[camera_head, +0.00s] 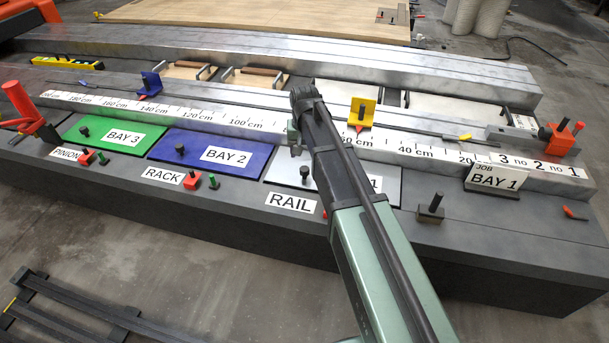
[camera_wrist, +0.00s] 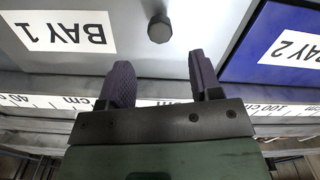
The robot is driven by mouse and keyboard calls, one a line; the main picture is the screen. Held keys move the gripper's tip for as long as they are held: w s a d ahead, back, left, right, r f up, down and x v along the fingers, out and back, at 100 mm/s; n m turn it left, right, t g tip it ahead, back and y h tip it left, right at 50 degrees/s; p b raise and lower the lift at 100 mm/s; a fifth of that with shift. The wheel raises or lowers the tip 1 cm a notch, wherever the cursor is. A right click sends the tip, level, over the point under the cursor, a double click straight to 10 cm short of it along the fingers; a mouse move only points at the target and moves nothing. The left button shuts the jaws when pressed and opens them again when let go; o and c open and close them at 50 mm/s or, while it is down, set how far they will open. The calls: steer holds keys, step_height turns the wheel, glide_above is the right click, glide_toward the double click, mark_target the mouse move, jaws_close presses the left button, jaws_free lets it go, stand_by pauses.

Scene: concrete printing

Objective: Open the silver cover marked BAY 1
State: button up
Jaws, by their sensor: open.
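The silver cover (camera_head: 283,170) lies flat in the front deck, right of the blue BAY 2 cover. Its BAY 1 label is mostly hidden behind my arm in the head view. A dark knob (camera_head: 304,173) stands on it. In the wrist view the silver cover (camera_wrist: 205,20) shows its upside-down BAY 1 label (camera_wrist: 60,31) and the knob (camera_wrist: 159,28). My gripper (camera_wrist: 158,68) is open and empty, its two fingers apart. The knob appears beyond the fingertips, roughly centred between them, not gripped. The gripper is largely hidden by my arm in the head view.
The blue BAY 2 cover (camera_head: 207,148) and green BAY 3 cover (camera_head: 108,133) lie to the left, each with a knob. A ruler strip (camera_head: 185,111) runs behind. A yellow pointer (camera_head: 362,113) stands on the rail. A JOB BAY 1 sign (camera_head: 493,178) stands right.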

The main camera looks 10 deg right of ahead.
mark_target(304, 168)
step_height(304, 168, down, 8)
steer(key=b, duration=0.6)
steer(key=shift+r, duration=0.25)
jaws_close()
